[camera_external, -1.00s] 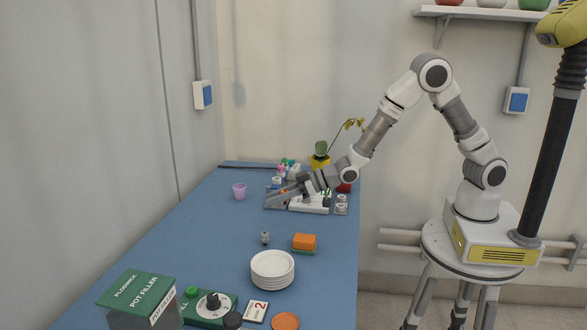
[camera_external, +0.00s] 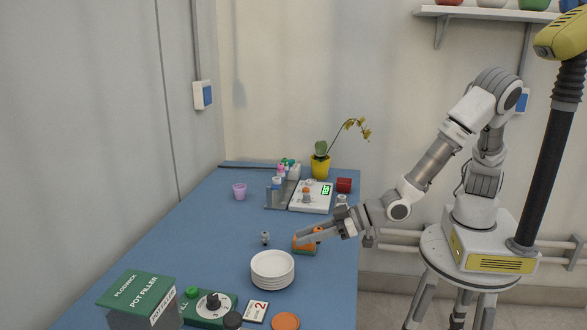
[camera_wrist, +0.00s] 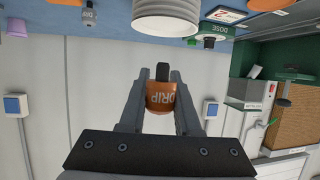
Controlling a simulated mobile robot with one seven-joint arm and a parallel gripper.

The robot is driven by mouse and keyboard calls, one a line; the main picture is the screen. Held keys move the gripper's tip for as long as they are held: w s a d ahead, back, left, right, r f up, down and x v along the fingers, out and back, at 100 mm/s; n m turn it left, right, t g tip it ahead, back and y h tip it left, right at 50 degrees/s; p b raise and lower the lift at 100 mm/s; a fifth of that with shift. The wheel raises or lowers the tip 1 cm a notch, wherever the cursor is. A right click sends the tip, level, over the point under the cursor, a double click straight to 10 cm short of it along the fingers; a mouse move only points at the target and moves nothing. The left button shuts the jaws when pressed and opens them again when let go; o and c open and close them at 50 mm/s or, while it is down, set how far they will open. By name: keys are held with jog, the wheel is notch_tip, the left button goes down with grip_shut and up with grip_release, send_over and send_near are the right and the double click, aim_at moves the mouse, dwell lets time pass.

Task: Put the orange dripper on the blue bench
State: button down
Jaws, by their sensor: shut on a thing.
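The orange dripper (camera_wrist: 160,98) is gripped between the two fingers of my gripper (camera_wrist: 161,78) in the wrist view; its lettering and dark tip show. The held dripper is hard to make out there. A grey dripper (camera_external: 265,238) stands on the bench to the left, also visible in the wrist view (camera_wrist: 88,16).
A stack of white plates (camera_external: 272,268) stands in front of my gripper. A green dosing box (camera_external: 208,308) and pot filler box (camera_external: 140,298) are at the near end. A white scale (camera_external: 311,204), a rack (camera_external: 273,199) and a purple cup (camera_external: 239,191) are farther back. The bench's left-middle is clear.

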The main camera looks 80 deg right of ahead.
jog(key=shift+s+a, duration=0.35)
jog(key=shift+s, duration=0.15)
send_over(309, 314)
notch_tip(309, 314, down, 7)
jog(key=shift+r+b, duration=0.1)
jog(key=shift+b, duration=0.3)
jog(key=shift+f+b, duration=0.6)
jog(key=shift+f, duration=1.5)
jog(key=shift+f, duration=0.2)
jog(key=c, duration=0.6)
grip_release()
jog(key=shift+r, duration=0.1)
jog(key=shift+s+a+r, duration=0.1)
jog(key=shift+s+r, duration=0.15)
jog(key=shift+r, duration=0.05)
jog(key=p+v, duration=0.2)
jog(key=v, duration=0.9)
jog(key=shift+s, duration=0.25)
